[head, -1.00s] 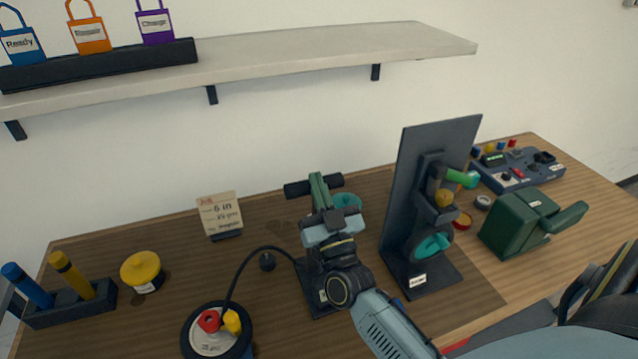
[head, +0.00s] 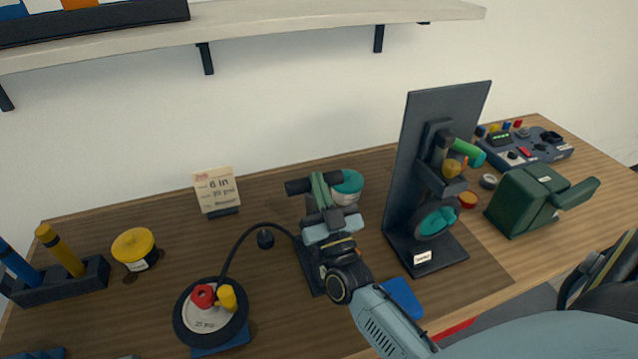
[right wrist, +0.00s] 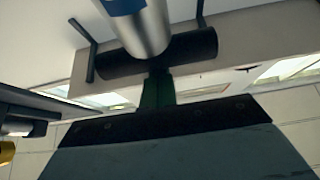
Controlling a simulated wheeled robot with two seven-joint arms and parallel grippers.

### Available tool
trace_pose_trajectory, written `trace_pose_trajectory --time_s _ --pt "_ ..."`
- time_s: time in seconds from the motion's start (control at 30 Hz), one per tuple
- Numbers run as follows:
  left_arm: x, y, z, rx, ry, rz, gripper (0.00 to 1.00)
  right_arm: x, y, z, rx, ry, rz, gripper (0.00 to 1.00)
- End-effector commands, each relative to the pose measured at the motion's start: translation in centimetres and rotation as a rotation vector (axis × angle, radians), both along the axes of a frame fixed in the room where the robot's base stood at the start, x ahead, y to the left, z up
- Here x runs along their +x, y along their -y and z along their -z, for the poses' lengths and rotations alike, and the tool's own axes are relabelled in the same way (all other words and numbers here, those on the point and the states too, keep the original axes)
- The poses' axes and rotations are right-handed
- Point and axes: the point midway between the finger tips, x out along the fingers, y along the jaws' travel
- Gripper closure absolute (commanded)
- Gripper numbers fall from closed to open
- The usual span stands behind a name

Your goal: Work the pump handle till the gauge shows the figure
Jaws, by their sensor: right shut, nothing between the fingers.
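The pump's black crossbar handle (head: 297,188) stands above its black base (head: 310,270). My right gripper (head: 318,188) is shut and empty, its green fingers against the middle of the handle. In the right wrist view the handle (right wrist: 115,65) lies at the end of the green fingers (right wrist: 157,92), with a silver and blue cylinder (right wrist: 145,35) across it. My arm hides much of the pump body. A black hose (head: 237,245) runs from the pump to a wheel (head: 182,325). Its pale hub shows faint psi lettering. A card (head: 217,188) shows "6 in" and an apparent 39 psi.
A black upright stand (head: 405,205) is close right of the pump. A green device (head: 525,203) and grey control panel (head: 555,152) lie beyond it. A yellow-lidded tin (head: 134,245) and a pen rack (head: 70,287) are at left. A shelf (head: 270,22) hangs above.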

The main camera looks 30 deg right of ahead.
Motion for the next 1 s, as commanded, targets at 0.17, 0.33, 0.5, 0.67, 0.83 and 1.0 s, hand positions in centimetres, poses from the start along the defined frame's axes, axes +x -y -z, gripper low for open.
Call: trace_pose_trajectory --time_s 0.17,0.33,0.5,0.67,0.83,1.0 --pt "0.0 0.0 0.0 0.0 -0.001 0.0 0.64 0.0 0.0 0.5 0.002 -0.016 -0.003 1.0" --pt "0.0 0.0 -0.8 0.0 -0.001 0.0 0.64 0.0 -0.1 -0.3 0.002 -0.015 -0.003 1.0" --pt "0.0 0.0 -2.8 0.0 0.0 0.0 0.64 -0.2 -0.4 -2.4 0.002 -0.011 -0.007 1.0" --pt "0.0 0.0 -4.7 0.0 0.0 0.0 0.64 -0.6 -0.8 -4.3 0.001 -0.007 -0.011 1.0" --pt "-0.1 0.0 -2.5 0.0 -0.001 0.0 0.64 -4.4 -1.6 -1.0 0.001 -0.008 -0.01 1.0" --pt "-0.1 0.0 -1.7 0.0 -0.001 0.0 0.64 -7.1 -2.2 0.4 0.001 -0.006 -0.01 1.0"
